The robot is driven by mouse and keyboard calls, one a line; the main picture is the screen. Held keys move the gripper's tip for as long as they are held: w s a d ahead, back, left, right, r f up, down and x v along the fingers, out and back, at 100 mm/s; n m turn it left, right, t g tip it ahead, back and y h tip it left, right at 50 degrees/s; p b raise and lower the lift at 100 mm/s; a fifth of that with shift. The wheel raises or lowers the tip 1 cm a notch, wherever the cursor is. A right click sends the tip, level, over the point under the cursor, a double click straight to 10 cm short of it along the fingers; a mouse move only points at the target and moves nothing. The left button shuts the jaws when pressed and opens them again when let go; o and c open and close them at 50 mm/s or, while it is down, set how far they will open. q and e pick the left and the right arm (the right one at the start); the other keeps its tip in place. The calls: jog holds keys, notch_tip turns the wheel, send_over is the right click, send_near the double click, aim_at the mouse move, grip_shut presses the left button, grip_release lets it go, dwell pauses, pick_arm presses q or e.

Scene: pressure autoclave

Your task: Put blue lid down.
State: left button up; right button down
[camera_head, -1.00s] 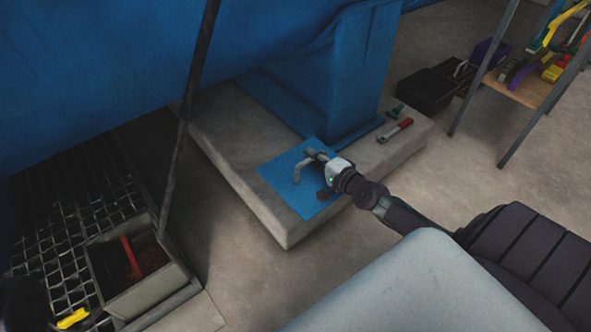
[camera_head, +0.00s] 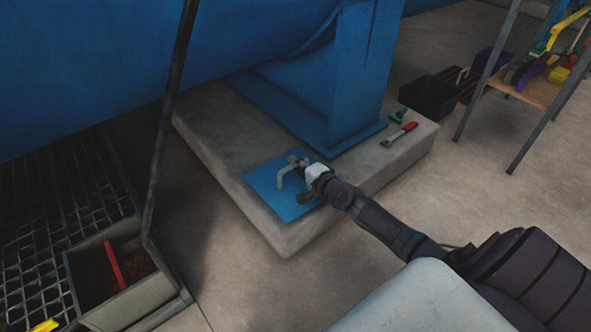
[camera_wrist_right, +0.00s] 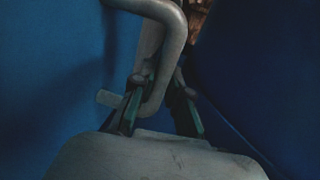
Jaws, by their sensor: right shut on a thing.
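The blue lid (camera_head: 262,180) is a flat square plate with a grey bent handle (camera_head: 284,176). In the head view it appears at the front left part of the concrete plinth; I cannot tell whether it touches the plinth. My right gripper (camera_head: 301,166) is at the handle, and its fingers are shut on it. In the right wrist view the fingers (camera_wrist_right: 158,105) close around the grey handle (camera_wrist_right: 172,40), with the blue lid surface (camera_wrist_right: 50,75) at the left. My left gripper is not clearly in view.
The concrete plinth (camera_head: 225,150) carries a blue support (camera_head: 350,85). A red-handled tool (camera_head: 400,134) and a small green item (camera_head: 398,115) lie on it. A grey bin (camera_head: 130,302) stands at the lower left. A black crate (camera_head: 427,96) and a shelf (camera_head: 530,90) are at the right.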

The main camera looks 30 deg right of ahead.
jog(key=shift+w+r, duration=0.1)
jog(key=shift+r, duration=0.15)
jog(key=c, duration=1.6)
grip_release()
jog(key=shift+f, duration=0.35)
jog(key=o, duration=0.4)
jog(key=shift+r, duration=0.1)
jog(key=shift+o, duration=0.2)
